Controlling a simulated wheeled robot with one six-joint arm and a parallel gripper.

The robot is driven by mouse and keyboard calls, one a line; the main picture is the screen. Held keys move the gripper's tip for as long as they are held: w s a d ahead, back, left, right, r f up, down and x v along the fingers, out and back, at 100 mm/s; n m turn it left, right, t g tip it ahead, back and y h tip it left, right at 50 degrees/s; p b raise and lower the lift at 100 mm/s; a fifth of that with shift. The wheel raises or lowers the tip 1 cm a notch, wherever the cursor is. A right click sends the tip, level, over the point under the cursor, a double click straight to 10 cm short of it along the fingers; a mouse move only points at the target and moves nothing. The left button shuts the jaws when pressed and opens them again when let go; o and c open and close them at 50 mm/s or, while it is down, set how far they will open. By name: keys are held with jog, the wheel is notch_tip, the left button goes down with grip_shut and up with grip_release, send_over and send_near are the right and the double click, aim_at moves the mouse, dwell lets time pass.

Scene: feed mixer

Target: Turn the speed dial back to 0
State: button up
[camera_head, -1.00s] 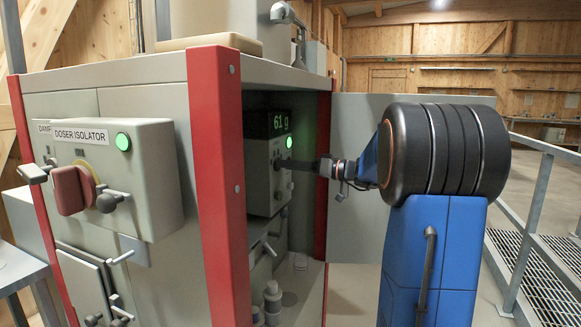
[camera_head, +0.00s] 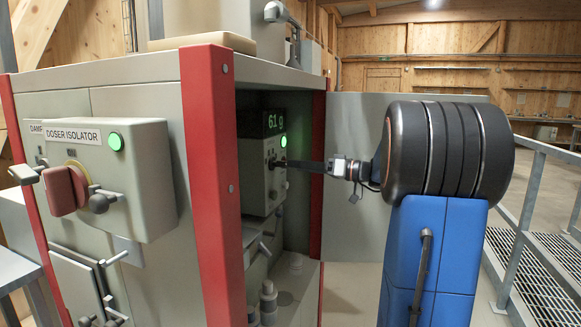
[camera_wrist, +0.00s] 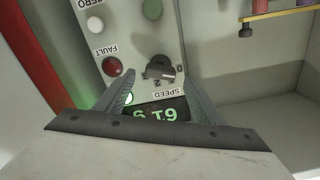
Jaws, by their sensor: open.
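The speed dial (camera_wrist: 158,66) is a dark knob on the grey control panel (camera_wrist: 130,28), seen upside down in the wrist view. The SPEED label (camera_wrist: 166,96) is beside it, with small scale figures around the knob, including a 0 to its right. I cannot tell for sure which figure the knob points at. My gripper (camera_wrist: 160,76) is open, its fingers on either side of the dial; contact is not visible. In the head view my gripper (camera_head: 288,163) reaches the panel inside the cabinet, and the dial is too small to make out.
Red cabinet posts (camera_head: 208,180) frame the opening. The open door (camera_head: 345,215) stands behind my arm. A FAULT lamp (camera_wrist: 112,66) is near the dial. Bottles (camera_head: 268,300) stand low inside.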

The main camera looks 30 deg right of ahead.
jog(key=v, duration=1.1)
jog(key=shift+s+d, duration=0.25)
jog(key=shift+s, duration=0.05)
jog(key=s+a+f+m+g+h, duration=0.1)
jog(key=s+a+f+g, duration=0.25)
jog(key=a, duration=0.45)
jog(key=s+a+f+g+h, duration=0.15)
jog(key=a+f, duration=0.25)
jog(key=a, duration=0.5)
jog(key=s+a+f+m+g, duration=0.1)
jog(key=s+a+f+g, duration=0.25)
jog(key=a, duration=0.45)
jog(key=s+a+f+m+h, duration=0.1)
jog(key=s+a+f+h, duration=0.3)
jog(key=s+f+h, duration=0.4)
jog(key=shift+s+f+g, duration=0.45)
jog(key=shift+s+f, duration=2.7)
jog(key=shift+s, duration=1.7)
jog(key=shift+a+h, duration=0.1)
jog(key=shift+h, duration=0.15)
